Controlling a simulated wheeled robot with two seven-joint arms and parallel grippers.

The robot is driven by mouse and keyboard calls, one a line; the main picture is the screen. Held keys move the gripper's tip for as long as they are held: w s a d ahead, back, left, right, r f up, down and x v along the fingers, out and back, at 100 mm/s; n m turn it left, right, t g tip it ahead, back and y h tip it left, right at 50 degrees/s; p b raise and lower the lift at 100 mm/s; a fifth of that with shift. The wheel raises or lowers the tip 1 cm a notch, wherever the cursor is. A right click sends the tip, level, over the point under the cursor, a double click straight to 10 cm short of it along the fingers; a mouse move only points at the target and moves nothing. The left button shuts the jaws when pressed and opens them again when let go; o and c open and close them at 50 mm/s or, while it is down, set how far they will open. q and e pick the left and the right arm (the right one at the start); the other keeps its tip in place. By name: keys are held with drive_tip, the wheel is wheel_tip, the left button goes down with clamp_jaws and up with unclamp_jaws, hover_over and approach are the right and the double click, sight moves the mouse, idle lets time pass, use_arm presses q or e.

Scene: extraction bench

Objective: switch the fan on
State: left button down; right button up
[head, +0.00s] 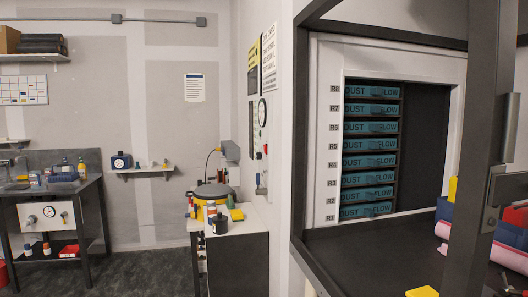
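I cannot make out a fan or its switch for certain in the head view. A wall strip beside the cabinet carries a round dial gauge (262,112), with a small red part (265,148) below it. The open-fronted cabinet frame (330,165) on the right holds a stack of teal slats (370,145) with words like "DUST" and "FLOW" and row tags R1 to R8. Neither of my grippers is in view.
A dark upright post (478,150) with a metal handle (510,128) stands at the front right. Pink rolls (490,252) and a yellow block (422,291) lie on the dark cabinet floor (370,250). A white-topped bench (245,222) with bottles stands left of it. Grey floor lies open between benches.

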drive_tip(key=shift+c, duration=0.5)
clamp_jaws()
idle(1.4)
